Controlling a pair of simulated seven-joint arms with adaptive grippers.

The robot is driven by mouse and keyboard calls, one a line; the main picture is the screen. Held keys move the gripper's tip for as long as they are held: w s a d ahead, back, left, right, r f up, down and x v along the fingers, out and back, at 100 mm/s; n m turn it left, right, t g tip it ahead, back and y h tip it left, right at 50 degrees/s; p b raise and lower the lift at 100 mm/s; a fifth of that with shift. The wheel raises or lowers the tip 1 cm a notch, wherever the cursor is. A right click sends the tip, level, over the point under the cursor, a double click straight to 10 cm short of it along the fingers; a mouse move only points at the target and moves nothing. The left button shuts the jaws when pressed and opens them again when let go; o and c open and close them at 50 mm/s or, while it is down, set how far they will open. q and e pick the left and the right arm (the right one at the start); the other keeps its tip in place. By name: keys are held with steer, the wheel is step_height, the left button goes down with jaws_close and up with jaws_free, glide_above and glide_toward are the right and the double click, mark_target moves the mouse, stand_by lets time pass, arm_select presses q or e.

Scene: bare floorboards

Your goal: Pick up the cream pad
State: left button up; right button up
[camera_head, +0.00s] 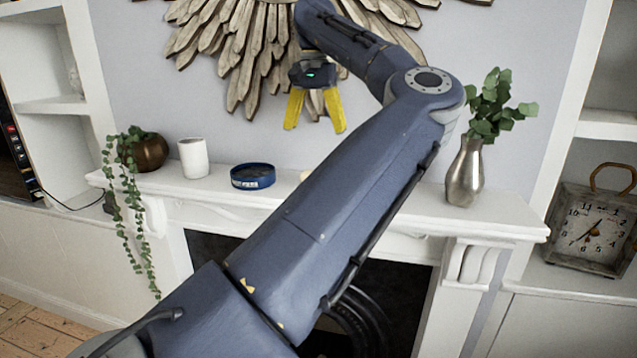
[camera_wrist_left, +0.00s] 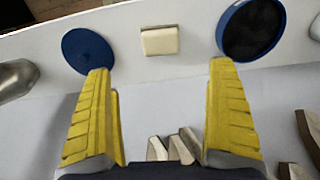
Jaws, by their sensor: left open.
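The cream pad (camera_wrist_left: 159,40) is a small, block-like piece lying on the white mantel shelf, seen whole in the left wrist view. In the head view only a sliver of it (camera_head: 305,175) shows beside my arm, which hides the rest. My left gripper (camera_head: 315,130) has yellow fingers, open and pointing down, above the shelf. In the left wrist view the open fingers (camera_wrist_left: 160,68) are spread wide with the pad centred beyond their tips, and nothing is between them. My right gripper is in neither view.
An open blue tin (camera_wrist_left: 253,28) and a flat blue disc (camera_wrist_left: 88,50) flank the pad. A white cup (camera_head: 193,158), a trailing plant in a round pot (camera_head: 150,152) and a silver vase (camera_head: 465,172) stand along the mantel (camera_head: 510,222). A wooden sunburst (camera_head: 240,50) hangs behind the gripper.

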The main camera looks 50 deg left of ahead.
arm_select(q)
step_height(320, 180, down, 13)
steer(key=shift+f, duration=0.15)
stand_by(0.7)
steer(key=c, duration=1.3)
